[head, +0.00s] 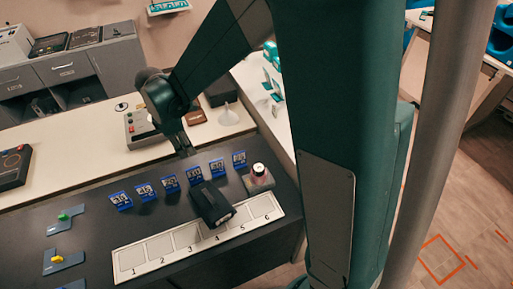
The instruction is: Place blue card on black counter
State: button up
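Several blue cards stand in a slanting row on the black counter (100,240), from the leftmost blue card (121,201) to the rightmost blue card (239,159). I cannot tell which one the task names. My gripper (186,150) points down at the counter's back edge, behind the row of cards. It is small and dark here, and its fingers are not clear. I see no card in it.
A white numbered strip (160,250) lies along the counter's front. Plates with a green knob (64,217) and yellow knob (57,259) lie left. A white worktop (70,150) adjoins behind.

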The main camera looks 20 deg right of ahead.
jog(key=s+d+r+m+t+y, duration=0.1)
jog(key=s+d+r+m+t, duration=0.2)
jog(key=s+d+r+m, duration=0.7)
jog(key=s+d+r+m+t, duration=0.1)
jog(key=s+d+r+m, duration=0.1)
jog(key=s, duration=0.5)
jog(key=s+d+r+m+t, duration=0.2)
jog(key=s+d+r+m, duration=0.1)
jog(key=s+d+m, duration=0.2)
jog(key=shift+s+d+r+t+y, duration=0.35)
jog(key=shift+s+d, duration=0.25)
jog(key=shift+s, duration=0.7)
